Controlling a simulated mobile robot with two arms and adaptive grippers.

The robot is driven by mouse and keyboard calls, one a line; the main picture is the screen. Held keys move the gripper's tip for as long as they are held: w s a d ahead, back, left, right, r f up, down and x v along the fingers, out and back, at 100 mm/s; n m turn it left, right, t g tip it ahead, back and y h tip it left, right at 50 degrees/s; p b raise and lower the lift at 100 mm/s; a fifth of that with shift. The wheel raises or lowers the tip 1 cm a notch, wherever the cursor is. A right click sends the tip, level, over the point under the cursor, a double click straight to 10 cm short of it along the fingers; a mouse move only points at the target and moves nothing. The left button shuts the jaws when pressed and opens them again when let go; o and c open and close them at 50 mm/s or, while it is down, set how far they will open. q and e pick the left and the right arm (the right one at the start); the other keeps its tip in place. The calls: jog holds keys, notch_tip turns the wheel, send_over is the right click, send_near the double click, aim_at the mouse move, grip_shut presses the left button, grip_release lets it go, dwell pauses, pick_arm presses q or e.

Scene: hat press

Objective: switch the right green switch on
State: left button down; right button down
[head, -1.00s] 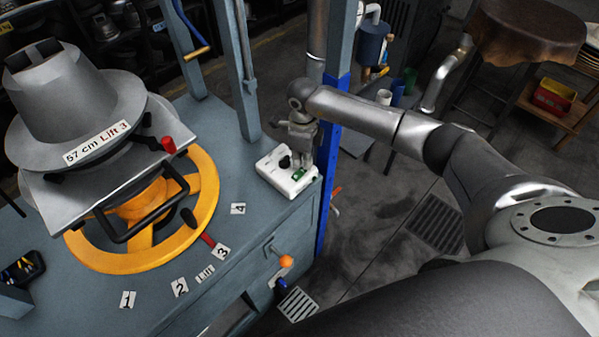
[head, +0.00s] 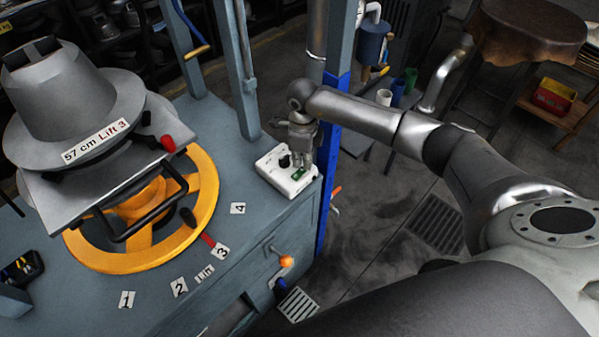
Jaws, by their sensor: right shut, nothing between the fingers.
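A white control box (head: 275,170) sits at the right corner of the blue-grey press table. It has a black knob (head: 284,161) and a small green switch (head: 298,174) on its top, to the right of the knob. My right gripper (head: 301,163) points down at the box, shut and empty, with its fingertips at or just above the green switch. I cannot tell whether the tips touch it. Part of the box top is hidden behind the fingers. My left gripper is not in view.
A grey hat mould (head: 60,90) on a plate stands over a yellow handwheel (head: 205,190) at the left. Blue-grey posts (head: 240,70) rise behind the box. A blue post (head: 329,170) stands close to its right. An orange-knobbed lever (head: 286,262) sticks out at the table front.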

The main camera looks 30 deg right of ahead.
aim_at(302, 170)
jog(key=shift+f+b, duration=0.85)
jog(key=shift+f, duration=0.2)
jog(key=shift+s, duration=0.1)
dwell(0.3)
jog(key=shift+r+p, duration=0.6)
jog(key=shift+r, duration=0.25)
jog(key=shift+r+p, duration=1.5)
jog(key=shift+r, duration=1.2)
